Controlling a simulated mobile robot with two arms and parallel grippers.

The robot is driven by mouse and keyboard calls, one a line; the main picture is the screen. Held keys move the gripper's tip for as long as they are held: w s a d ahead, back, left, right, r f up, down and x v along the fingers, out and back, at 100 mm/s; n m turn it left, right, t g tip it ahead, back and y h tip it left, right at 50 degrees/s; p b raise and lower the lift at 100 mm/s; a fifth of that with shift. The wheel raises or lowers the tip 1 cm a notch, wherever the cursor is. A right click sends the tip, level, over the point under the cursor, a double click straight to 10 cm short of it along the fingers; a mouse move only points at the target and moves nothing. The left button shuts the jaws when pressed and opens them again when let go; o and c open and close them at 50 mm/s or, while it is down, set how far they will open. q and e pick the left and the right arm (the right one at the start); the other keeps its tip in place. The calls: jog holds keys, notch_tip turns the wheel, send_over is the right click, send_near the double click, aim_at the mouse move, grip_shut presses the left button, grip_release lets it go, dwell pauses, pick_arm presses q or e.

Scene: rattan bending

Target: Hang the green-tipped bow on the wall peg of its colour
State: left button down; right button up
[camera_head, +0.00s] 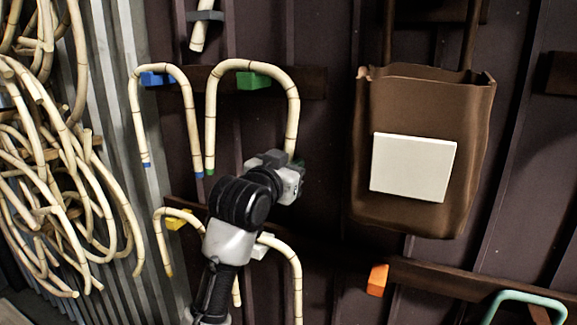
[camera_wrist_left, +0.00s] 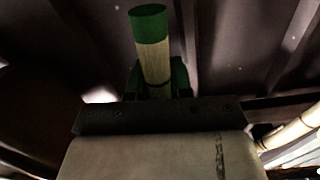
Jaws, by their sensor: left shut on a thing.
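The green-tipped bow (camera_head: 293,100) is a pale cane arch with its legs pointing down. Its top curves over the green peg (camera_head: 253,82) on the wall; I cannot tell whether its weight rests on it. Its left leg hangs free, with a green end (camera_head: 210,171). My left gripper (camera_head: 288,170) is shut on the lower right leg, hiding that end in the head view. In the left wrist view, the green end (camera_wrist_left: 149,24) and bare cane stick out from between the left gripper's fingers (camera_wrist_left: 156,84). My right gripper is not in view.
A blue-tipped bow (camera_head: 186,95) hangs close left at the blue peg (camera_head: 152,79). Below are bows at the yellow peg (camera_head: 179,219) and white peg (camera_head: 261,247). The orange peg (camera_head: 377,280) is bare. A brown bag (camera_head: 470,150) hangs right; tangled canes (camera_head: 50,170) fill the left.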

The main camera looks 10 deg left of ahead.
pick_arm(q)
jog(key=shift+f, duration=0.1)
dwell(0.3)
jog(key=c, duration=0.9)
grip_release()
jog(key=shift+c, duration=0.2)
jog(key=b+v, duration=0.4)
jog(key=v, duration=0.6)
jog(key=shift+s+b, duration=0.35)
jog(key=shift+s+a, duration=0.1)
